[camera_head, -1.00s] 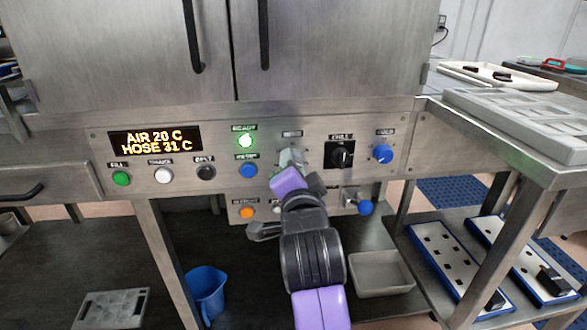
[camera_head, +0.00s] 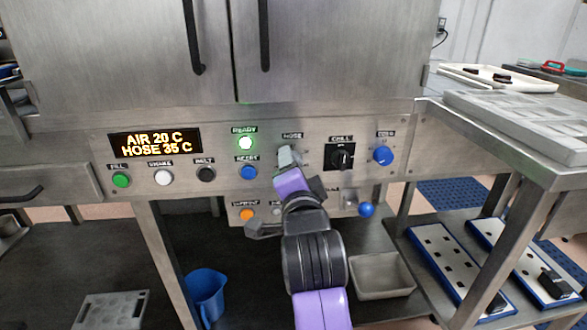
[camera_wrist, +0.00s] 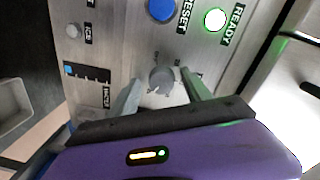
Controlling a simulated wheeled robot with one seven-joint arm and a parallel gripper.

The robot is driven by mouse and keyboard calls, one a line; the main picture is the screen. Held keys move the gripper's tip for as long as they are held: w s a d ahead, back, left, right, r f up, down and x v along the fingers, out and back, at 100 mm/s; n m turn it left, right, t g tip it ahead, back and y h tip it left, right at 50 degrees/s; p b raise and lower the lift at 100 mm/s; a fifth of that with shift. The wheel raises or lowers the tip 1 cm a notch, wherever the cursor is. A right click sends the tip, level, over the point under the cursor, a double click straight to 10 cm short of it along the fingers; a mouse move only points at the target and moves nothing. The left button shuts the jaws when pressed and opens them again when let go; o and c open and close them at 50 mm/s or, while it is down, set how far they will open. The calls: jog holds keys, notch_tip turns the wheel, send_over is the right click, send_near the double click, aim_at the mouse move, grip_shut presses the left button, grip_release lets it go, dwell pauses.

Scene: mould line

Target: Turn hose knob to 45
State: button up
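The hose knob (camera_wrist: 161,80) is a small grey round knob in the wrist view, with a pale dial around it. My gripper (camera_wrist: 163,78) has one finger on each side of the knob, with a visible gap to it; it is open. In the head view my gripper (camera_head: 289,156) is at the panel under the HOSE label (camera_head: 292,135), and it hides the knob there.
A blue RESET button (camera_head: 248,172) and a lit green READY lamp (camera_head: 245,143) are left of my gripper. The black CHILL switch (camera_head: 341,156) and a blue knob (camera_head: 383,155) are to its right. A steel table (camera_head: 520,160) juts out at right.

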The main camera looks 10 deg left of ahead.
jog(key=p+v, duration=0.1)
jog(key=v, duration=0.6)
jog(key=shift+s, duration=0.4)
